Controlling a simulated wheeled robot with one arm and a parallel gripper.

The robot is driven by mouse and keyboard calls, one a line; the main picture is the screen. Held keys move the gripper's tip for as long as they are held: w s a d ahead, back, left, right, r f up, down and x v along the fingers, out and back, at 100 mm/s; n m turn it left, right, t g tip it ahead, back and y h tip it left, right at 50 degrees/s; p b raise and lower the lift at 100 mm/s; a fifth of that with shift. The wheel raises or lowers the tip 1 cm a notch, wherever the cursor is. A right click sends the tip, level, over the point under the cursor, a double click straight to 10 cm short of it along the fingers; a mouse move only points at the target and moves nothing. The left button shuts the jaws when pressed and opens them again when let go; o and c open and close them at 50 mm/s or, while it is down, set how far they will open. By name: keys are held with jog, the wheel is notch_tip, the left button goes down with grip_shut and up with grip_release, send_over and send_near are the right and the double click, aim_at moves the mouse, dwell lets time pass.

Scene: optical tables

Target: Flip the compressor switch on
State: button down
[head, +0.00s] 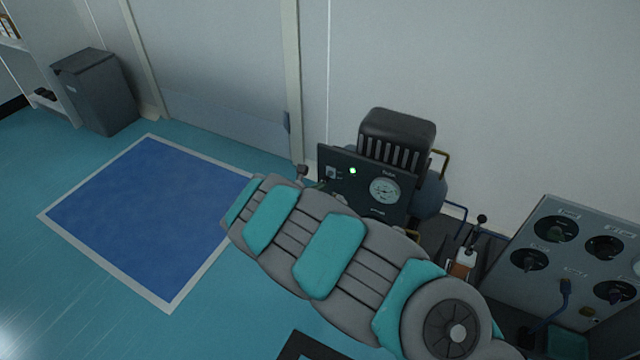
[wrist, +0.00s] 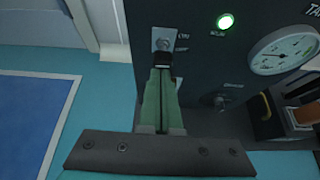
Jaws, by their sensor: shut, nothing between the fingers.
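The compressor has a dark front panel (head: 350,190) with a lit green lamp (head: 352,170) and a round gauge (head: 385,190). The lit lamp also shows in the wrist view (wrist: 225,21). The compressor switch (wrist: 162,44) is on a light plate at the panel's upper left in the wrist view, with small lettering beside it. My gripper (wrist: 160,72) has its green fingers shut together, with the tips right at the lower part of the switch. They partly cover it, so contact and the lever's exact position are hard to tell. In the head view my arm hides most of the gripper.
A grey control panel with black knobs (head: 557,229) stands to the right of the compressor. A blue floor mat (head: 150,210) with a pale border lies at left, and a grey bin (head: 98,90) stands behind it. The wall is close behind the compressor.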

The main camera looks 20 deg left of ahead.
jog(key=shift+r, duration=0.2)
jog(key=shift+r+p, duration=0.55)
jog(key=shift+r, duration=0.1)
notch_tip(320, 180, down, 4)
jog(key=s+b, duration=0.2)
jog(key=s+r, duration=0.6)
jog(key=r, duration=0.2)
jog(key=shift+s+a+p, duration=0.25)
jog(key=shift+a+p, duration=0.1)
jog(key=shift+p, duration=0.1)
